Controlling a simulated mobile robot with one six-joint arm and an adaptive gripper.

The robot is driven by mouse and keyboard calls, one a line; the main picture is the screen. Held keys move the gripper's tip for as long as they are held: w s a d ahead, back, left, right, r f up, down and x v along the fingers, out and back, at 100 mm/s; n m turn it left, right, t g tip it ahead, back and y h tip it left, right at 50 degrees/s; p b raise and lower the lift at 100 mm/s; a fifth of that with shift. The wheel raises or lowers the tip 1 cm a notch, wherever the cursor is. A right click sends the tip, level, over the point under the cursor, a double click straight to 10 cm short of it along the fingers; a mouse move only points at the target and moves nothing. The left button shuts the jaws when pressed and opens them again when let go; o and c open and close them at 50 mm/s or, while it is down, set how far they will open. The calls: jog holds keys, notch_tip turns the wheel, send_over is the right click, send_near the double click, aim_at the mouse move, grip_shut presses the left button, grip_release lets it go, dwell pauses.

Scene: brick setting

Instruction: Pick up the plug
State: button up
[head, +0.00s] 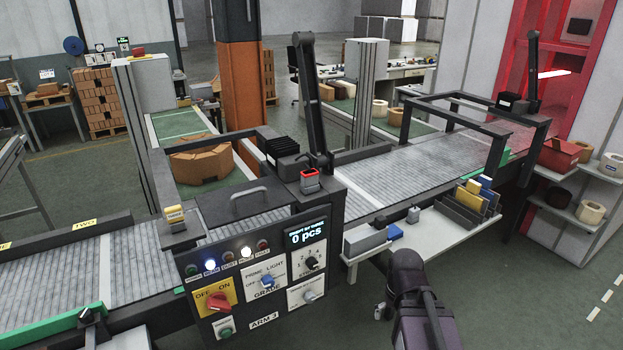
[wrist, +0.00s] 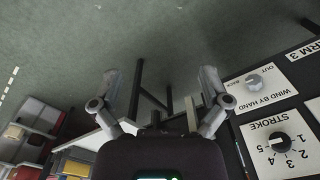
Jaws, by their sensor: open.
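My gripper (wrist: 160,80) is open and empty in the wrist view, its two grey fingers spread apart over green floor and dark stand legs. In the head view my dark wrist is at the bottom, right of the control panel, and hides part of the space in front of it. I cannot pick out a plug with certainty. A small grey piece (head: 413,214) stands on the white side table, beside a small blue block (head: 394,232). A small pale piece (wrist: 180,131) near the right finger in the wrist view is too unclear to name.
The control panel (head: 246,307) with knobs and switches stands left of my wrist; its STROKE knob (wrist: 280,143) is close on the right in the wrist view. The white side table (head: 435,236) carries a grey box (head: 365,240) and file folders (head: 470,204). Open floor lies at right.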

jog(key=w+a+r+n+t+p, duration=0.1)
jog(key=w+a+r+p, duration=0.25)
jog(key=r+p, duration=0.25)
jog(key=w+a+r+n+y+p, duration=0.1)
jog(key=w+a+r+p, duration=0.25)
jog(key=r+p, duration=0.3)
jog(key=w+a+r+n+t+p, duration=0.1)
jog(key=w+a+r+p, duration=0.1)
jog(key=w+r+p, duration=0.35)
jog(key=n+t+y+p, duration=0.15)
jog(key=n+p, duration=0.25)
jog(key=p, duration=1.4)
send_near(310, 172)
jog(key=r, duration=0.2)
jog(key=shift+s+d+f, duration=0.1)
jog(key=shift+s+f, duration=0.1)
jog(key=shift+s, duration=0.2)
jog(key=shift+f, duration=0.15)
jog(key=b+x, duration=0.7)
jog(key=x, duration=0.1)
jog(key=shift+w+f+b, duration=0.2)
jog(key=shift+b, duration=0.15)
jog(key=shift+b+x, duration=2.4)
jog(key=shift+x, duration=0.15)
jog(key=shift+w, duration=0.1)
jog(key=shift+r, duration=0.1)
jog(key=c, duration=1.3)
